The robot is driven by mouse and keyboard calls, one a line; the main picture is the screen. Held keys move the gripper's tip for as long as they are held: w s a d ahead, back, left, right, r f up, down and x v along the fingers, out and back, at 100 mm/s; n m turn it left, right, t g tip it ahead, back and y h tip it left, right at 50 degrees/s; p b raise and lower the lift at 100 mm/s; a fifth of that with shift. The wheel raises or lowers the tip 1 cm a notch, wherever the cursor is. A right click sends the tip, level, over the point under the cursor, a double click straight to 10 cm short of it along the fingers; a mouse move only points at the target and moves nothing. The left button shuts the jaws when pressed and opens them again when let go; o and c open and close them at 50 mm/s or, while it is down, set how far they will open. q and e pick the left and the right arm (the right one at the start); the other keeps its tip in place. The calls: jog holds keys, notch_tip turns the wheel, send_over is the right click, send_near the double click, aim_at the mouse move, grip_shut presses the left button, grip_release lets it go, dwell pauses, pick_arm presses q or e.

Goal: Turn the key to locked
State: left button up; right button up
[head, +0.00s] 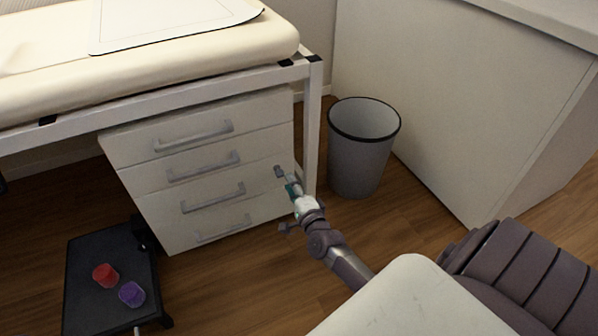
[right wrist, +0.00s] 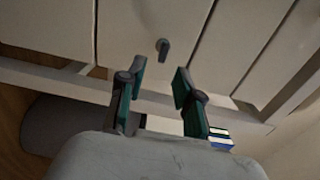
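A small grey key (head: 279,171) sits in the lock on the right side of the white drawer cabinet's (head: 215,150) front. It also shows in the right wrist view (right wrist: 163,48), beyond my fingertips and apart from them, with its short grip standing out from the front. I cannot tell from it whether the lock is locked. My right gripper (head: 292,188) is close in front of the key, just below and right of it in the head view. In the right wrist view its two teal-padded fingers (right wrist: 156,88) are apart with nothing between them. My left gripper is out of view.
The white leg (head: 312,130) of the padded exam table (head: 150,65) stands right of the cabinet. A grey bin (head: 360,155) stands further right. A black step (head: 90,255) with red and purple items (head: 131,293) is lower left. Floor (head: 240,270) before the cabinet is clear.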

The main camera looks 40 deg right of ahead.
jog(key=v, duration=0.6)
jog(key=shift+s, duration=0.3)
